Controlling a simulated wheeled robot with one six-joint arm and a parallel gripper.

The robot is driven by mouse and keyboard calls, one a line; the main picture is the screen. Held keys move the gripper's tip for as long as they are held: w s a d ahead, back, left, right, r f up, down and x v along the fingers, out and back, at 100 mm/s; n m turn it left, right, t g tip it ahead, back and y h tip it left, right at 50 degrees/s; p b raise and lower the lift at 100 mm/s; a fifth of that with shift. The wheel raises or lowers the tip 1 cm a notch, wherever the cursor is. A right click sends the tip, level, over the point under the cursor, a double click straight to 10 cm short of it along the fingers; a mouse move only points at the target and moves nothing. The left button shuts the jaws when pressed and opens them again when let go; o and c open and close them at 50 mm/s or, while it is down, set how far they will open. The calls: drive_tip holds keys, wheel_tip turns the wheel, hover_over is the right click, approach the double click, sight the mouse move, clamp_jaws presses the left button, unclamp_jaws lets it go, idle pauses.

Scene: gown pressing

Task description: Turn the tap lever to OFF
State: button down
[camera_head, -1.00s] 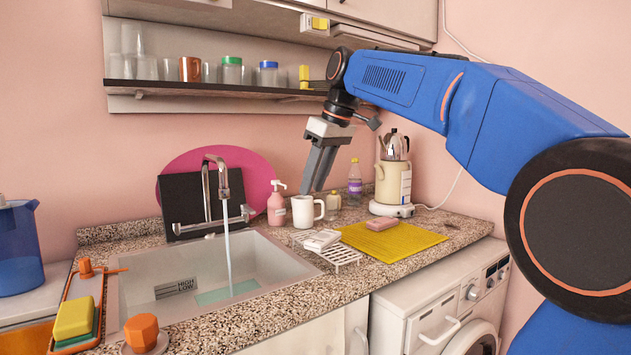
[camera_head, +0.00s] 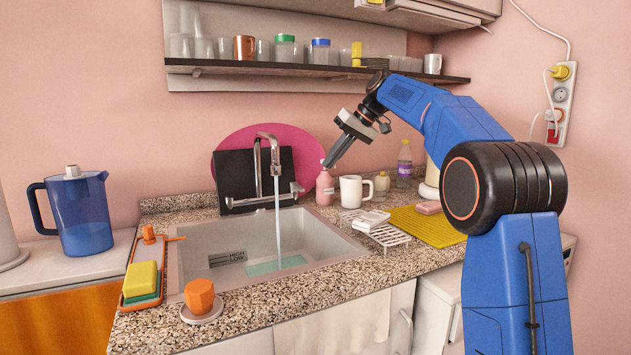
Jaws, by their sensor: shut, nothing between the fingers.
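The tap (camera_head: 261,165) is a chrome mixer at the back of the sink, in front of a dark board. Water (camera_head: 278,220) runs from its spout into the basin. A small handle, which looks like the tap lever (camera_head: 297,188), sticks out at the right end of the tap body; no OFF mark is readable. My gripper (camera_head: 329,164) is shut and empty. It points down and left, right of the tap and above the lever's height in the picture, apart from it. Its fingertips overlap the top of the pink pump bottle (camera_head: 325,188); I cannot tell whether they touch.
A white mug (camera_head: 352,191), a small bottle (camera_head: 382,183) and a purple-labelled bottle (camera_head: 404,162) stand right of the pump bottle. A white rack (camera_head: 388,237) and yellow mat (camera_head: 428,228) lie in front. The shelf (camera_head: 300,70) hangs above. The sink (camera_head: 203,258) interior is open.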

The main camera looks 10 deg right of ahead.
sight(301, 188)
drive_tip(key=x, duration=1)
drive_tip(key=shift+s+a, duration=0.1)
drive_tip(key=shift+s, duration=0.05)
drive_tip(key=shift+s+a+m+t+h, duration=0.35)
drive_tip(key=shift+a+m, duration=0.2)
drive_tip(key=shift+m, duration=0.35)
drive_tip(key=shift+s+a+m+t+h, duration=0.25)
drive_tip(key=shift+a+m+t, duration=0.15)
drive_tip(key=shift+m, duration=0.2)
drive_tip(key=shift+s+a+m+t+h, duration=0.15)
drive_tip(key=shift+a+m+t+h, duration=0.1)
drive_tip(key=shift+a+m, duration=0.3)
drive_tip(key=shift+s+a+m+t+h, duration=0.1)
drive_tip(key=shift+a+m+t+h, duration=0.35)
drive_tip(key=shift+a+m, duration=0.6)
drive_tip(key=shift+a, duration=0.15)
